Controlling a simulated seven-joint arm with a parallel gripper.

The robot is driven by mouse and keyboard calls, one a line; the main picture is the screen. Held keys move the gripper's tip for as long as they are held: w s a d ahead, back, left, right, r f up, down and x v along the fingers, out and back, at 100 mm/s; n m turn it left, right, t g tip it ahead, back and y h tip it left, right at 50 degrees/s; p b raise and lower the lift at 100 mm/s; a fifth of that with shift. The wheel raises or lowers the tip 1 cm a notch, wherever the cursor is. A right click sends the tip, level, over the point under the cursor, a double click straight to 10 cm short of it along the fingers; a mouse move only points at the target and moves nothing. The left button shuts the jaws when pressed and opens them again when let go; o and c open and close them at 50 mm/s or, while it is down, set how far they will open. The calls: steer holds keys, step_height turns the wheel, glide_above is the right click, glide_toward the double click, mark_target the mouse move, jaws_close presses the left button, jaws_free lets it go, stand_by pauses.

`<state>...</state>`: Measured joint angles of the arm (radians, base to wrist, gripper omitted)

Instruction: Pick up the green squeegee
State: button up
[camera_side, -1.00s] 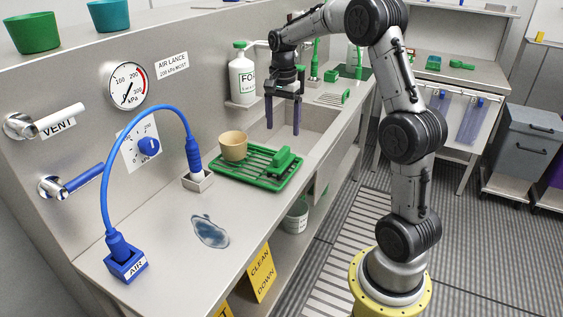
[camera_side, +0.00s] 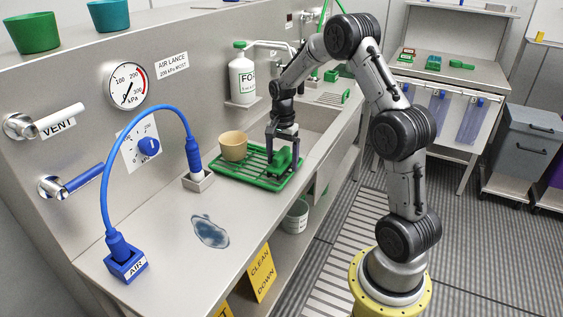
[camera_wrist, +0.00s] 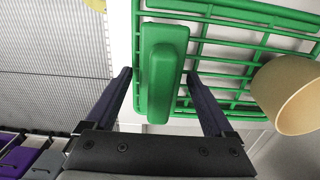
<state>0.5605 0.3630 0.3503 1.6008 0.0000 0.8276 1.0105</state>
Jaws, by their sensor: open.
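A green block with a raised rounded grip, which I take for the green squeegee (camera_side: 283,160), lies on the right part of the green slatted rack (camera_side: 232,177) on the steel counter. It also shows in the wrist view (camera_wrist: 161,68). My gripper (camera_side: 281,166) is open just above the rack, with one dark finger on each side of the squeegee. In the wrist view my gripper (camera_wrist: 159,76) has gaps between both fingers and the squeegee. The fingers hide part of it in the side view.
A tan cup (camera_side: 233,146) stands on the rack left of the squeegee. The sink basin (camera_side: 318,118) lies behind, with a white bottle (camera_side: 242,75) by the wall. A blue hose (camera_side: 105,180) arches at left. The front counter has a wet patch (camera_side: 210,231).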

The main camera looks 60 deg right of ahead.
mark_target(282, 150)
jaws_close()
stand_by(0.5)
steer(key=shift+r, duration=0.5)
step_height(282, 150, up, 2)
steer(key=shift+r, duration=0.2)
steer(key=s+a+r, duration=0.7)
steer(key=s+r, duration=0.2)
steer(key=s, duration=0.3)
steer(key=shift+a+r, duration=0.25)
steer(key=shift+r, duration=0.05)
